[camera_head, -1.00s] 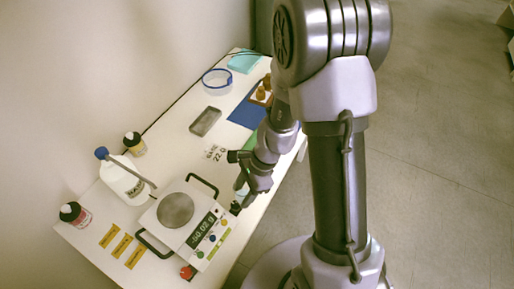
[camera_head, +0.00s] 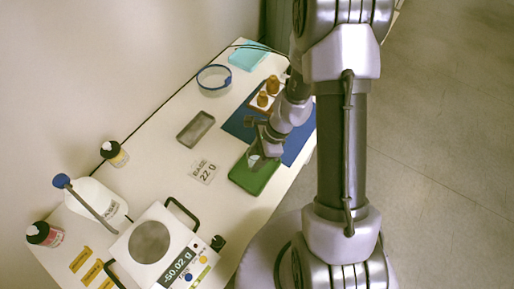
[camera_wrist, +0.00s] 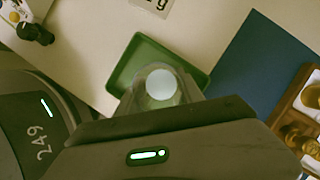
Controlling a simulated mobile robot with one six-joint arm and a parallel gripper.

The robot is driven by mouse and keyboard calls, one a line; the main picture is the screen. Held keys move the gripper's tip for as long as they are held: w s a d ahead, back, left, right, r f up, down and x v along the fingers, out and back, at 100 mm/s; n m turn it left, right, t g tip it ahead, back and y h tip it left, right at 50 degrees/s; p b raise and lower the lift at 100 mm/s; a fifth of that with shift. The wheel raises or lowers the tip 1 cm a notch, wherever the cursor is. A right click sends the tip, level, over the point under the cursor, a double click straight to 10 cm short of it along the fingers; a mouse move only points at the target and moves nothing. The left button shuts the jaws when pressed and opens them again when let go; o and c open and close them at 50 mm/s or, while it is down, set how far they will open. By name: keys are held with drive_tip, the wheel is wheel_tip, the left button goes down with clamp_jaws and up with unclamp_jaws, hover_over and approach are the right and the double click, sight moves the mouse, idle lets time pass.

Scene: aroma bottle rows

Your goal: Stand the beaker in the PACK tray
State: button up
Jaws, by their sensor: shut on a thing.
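My gripper (camera_head: 262,143) is shut on a clear beaker (camera_head: 255,160), held upright or nearly so. The beaker shows in the wrist view (camera_wrist: 160,86) as a pale round disc within a clear rim. It is over the green tray (camera_head: 259,182), which also shows in the wrist view (camera_wrist: 124,68). I cannot tell whether the beaker's base touches the tray floor. No PACK lettering is readable on the green tray. My gripper hides part of the tray's far side.
A blue mat (camera_head: 238,126) and a wooden rack (camera_head: 263,108) with brown bottles lie beyond the green tray. A grey tray (camera_head: 195,129) and a "BASE 22 g" card (camera_head: 203,172) lie left. The scale (camera_head: 160,245) reads -50.02 g. The table's edge is close on the right.

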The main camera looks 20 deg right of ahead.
drive_tip(key=f+b, duration=0.1)
drive_tip(key=f, duration=0.1)
drive_tip(key=shift+s+a+f+b, duration=0.2)
drive_tip(key=shift+s+f+b, duration=0.1)
drive_tip(key=shift+s+b, duration=0.1)
drive_tip(key=shift+s+f, duration=0.15)
drive_tip(key=shift+s, duration=0.1)
drive_tip(key=shift+w+r, duration=0.1)
drive_tip(key=shift+r, duration=0.1)
drive_tip(key=shift+a+f, duration=0.1)
drive_tip(key=o, duration=1.4)
